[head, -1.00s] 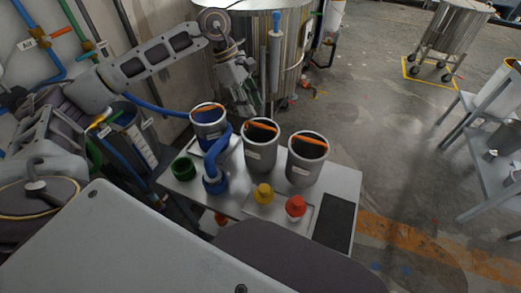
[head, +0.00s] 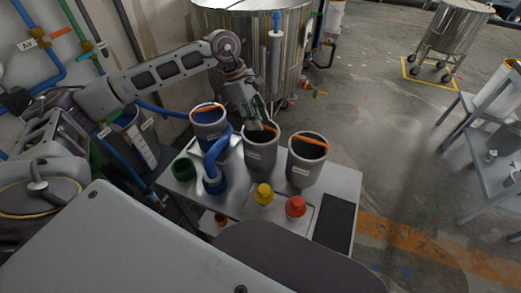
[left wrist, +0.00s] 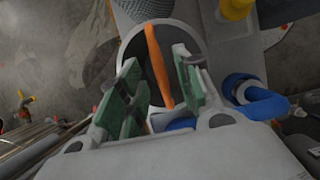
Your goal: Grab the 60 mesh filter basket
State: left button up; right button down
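Three filter baskets with orange handles stand on a grey table: a left one (head: 209,129) with blue inside, a middle one (head: 261,153) and a right one (head: 305,166). The small labels on the baskets are too small to read, so I cannot tell which is 60 mesh. My left gripper (head: 259,122) is over the rim of the middle basket. In the left wrist view the open green-padded fingers (left wrist: 160,92) are on both sides of the orange handle (left wrist: 158,66), apart from it. My right gripper is not in view.
A blue hose fitting (head: 215,180) and a green cap (head: 183,169) stand by the left basket. A yellow cap (head: 263,194) and a red cap (head: 295,207) sit in front. A steel tank (head: 250,60) stands close behind the table.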

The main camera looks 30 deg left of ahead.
pick_arm(q)
jog(key=shift+x, duration=1.65)
jog(key=shift+d, duration=0.1)
grip_shut()
jog(key=shift+r, duration=0.1)
